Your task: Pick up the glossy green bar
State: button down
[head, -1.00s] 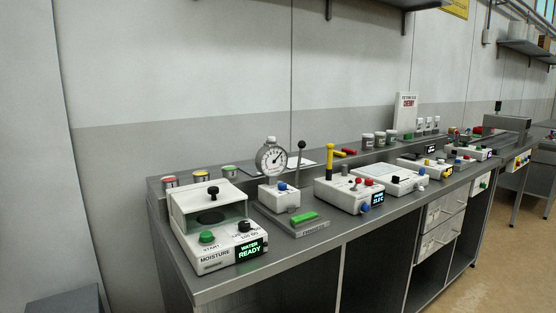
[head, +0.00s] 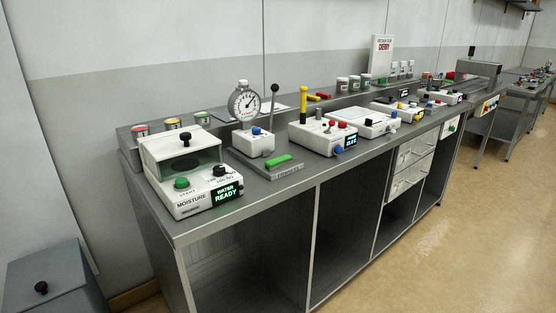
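The glossy green bar (head: 279,161) lies flat on a small grey plate (head: 262,169) at the front of the grey bench. The plate belongs to, or sits right at the foot of, the white tester with a round dial gauge (head: 244,101). My gripper is not in the head view, so I see nothing of how it stands to the bar.
The white moisture meter (head: 182,170) with a green "WATER READY" display stands left of the bar. A black-knobbed lever (head: 274,105) rises behind it. White control boxes (head: 323,135) stand to its right. The bench's front edge and open floor (head: 420,255) are clear.

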aim_at(269, 163)
jog(key=z, duration=0.95)
jog(key=i+j, duration=0.2)
jog(key=j, duration=0.15)
jog(key=i+j+z, duration=0.1)
jog(key=j, duration=0.25)
jog(key=i+j, duration=0.2)
jog(key=j, duration=0.15)
jog(key=i+j+z, duration=0.1)
jog(key=j, duration=0.25)
jog(key=i, duration=0.55)
